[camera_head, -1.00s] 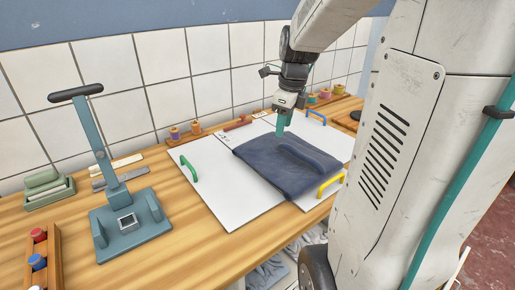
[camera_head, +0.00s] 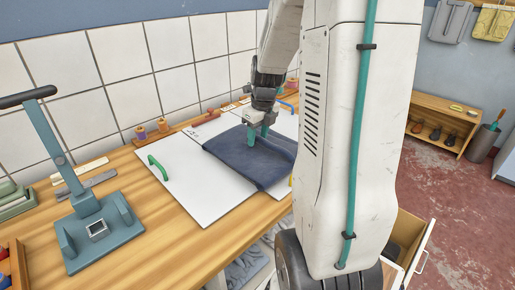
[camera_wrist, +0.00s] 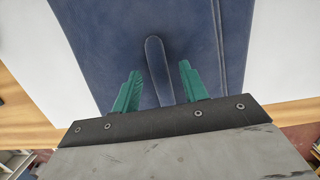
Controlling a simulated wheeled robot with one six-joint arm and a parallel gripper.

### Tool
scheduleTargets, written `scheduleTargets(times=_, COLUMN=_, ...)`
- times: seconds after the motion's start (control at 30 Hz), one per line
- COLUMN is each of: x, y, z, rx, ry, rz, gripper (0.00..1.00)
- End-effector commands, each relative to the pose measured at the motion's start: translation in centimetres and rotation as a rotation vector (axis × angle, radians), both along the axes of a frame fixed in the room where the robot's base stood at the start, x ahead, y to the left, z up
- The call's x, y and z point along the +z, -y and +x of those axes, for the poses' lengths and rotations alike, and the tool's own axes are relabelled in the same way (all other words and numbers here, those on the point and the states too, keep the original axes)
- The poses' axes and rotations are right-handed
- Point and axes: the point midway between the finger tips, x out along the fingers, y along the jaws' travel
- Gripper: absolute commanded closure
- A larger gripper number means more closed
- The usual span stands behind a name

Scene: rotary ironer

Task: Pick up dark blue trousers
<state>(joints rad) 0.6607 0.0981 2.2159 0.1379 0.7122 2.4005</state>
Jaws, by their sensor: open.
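The dark blue trousers (camera_head: 240,156) lie folded flat on a white folding board (camera_head: 196,190) on the wooden table. A raised ridge (camera_wrist: 156,65) of the same blue runs along their top and shows in the wrist view. My gripper (camera_head: 258,136) is over the trousers, pointing down. In the wrist view my gripper's green fingers (camera_wrist: 158,86) are open, one on each side of the ridge. Whether the fingertips touch the cloth I cannot tell. My arm hides the right part of the trousers in the head view.
A green handle (camera_head: 158,167) stands on the board's left panel and a blue handle (camera_head: 287,106) at the back. A teal press (camera_head: 98,235) stands at the left. An open drawer (camera_head: 412,245) sticks out at the lower right.

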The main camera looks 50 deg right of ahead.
Motion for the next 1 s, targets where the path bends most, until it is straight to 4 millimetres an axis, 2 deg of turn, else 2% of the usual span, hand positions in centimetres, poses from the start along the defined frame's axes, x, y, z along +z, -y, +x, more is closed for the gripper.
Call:
scheduleTargets(times=0.13, x=0.04, y=0.02, z=-0.01, rx=0.000, ry=0.000, rz=0.000, gripper=0.56)
scheduleTargets(times=0.17, x=0.04, y=0.02, z=-0.01, rx=0.000, ry=0.000, rz=0.000, gripper=0.62)
scheduleTargets(times=0.3, x=0.06, y=0.02, z=-0.01, rx=0.001, ry=0.000, rz=0.000, gripper=1.00)
scheduleTargets(times=1.0, x=0.10, y=0.04, z=0.00, rx=0.001, ry=0.001, rz=-0.001, gripper=1.00)
